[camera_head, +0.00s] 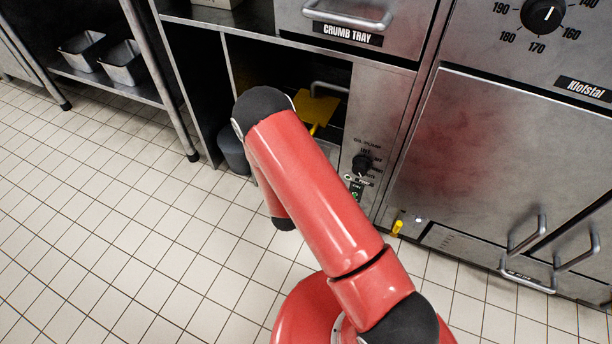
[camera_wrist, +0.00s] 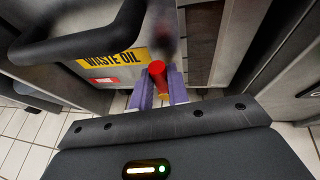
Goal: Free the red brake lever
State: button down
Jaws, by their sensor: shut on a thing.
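The red brake lever (camera_wrist: 157,70) shows in the wrist view as a short red cylinder, with a yellow-orange part below it. My gripper (camera_wrist: 159,88) has its two purple fingers on either side of the lever and is shut on it. The lever is low beside a metal container labelled WASTE OIL (camera_wrist: 112,59). In the head view my red arm reaches down towards the cabinets and hides my gripper and the lever. How the lever is mounted cannot be made out.
A thick dark handle (camera_wrist: 82,42) crosses the upper left of the wrist view. In the head view, the crumb tray drawer (camera_head: 405,32), a control panel with a black knob (camera_head: 362,162) and a door with bar handles (camera_head: 527,234) stand close. Tiled floor (camera_head: 110,220) is clear at left.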

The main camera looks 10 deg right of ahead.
dwell(0.3)
jog(key=c, duration=1.3)
grip_release()
jog(key=shift+c, duration=0.2)
jog(key=p+v, duration=0.1)
jog(key=v, duration=0.6)
jog(key=shift+s+a, duration=0.15)
jog(key=shift+s, duration=0.2)
jog(key=shift+r, duration=0.1)
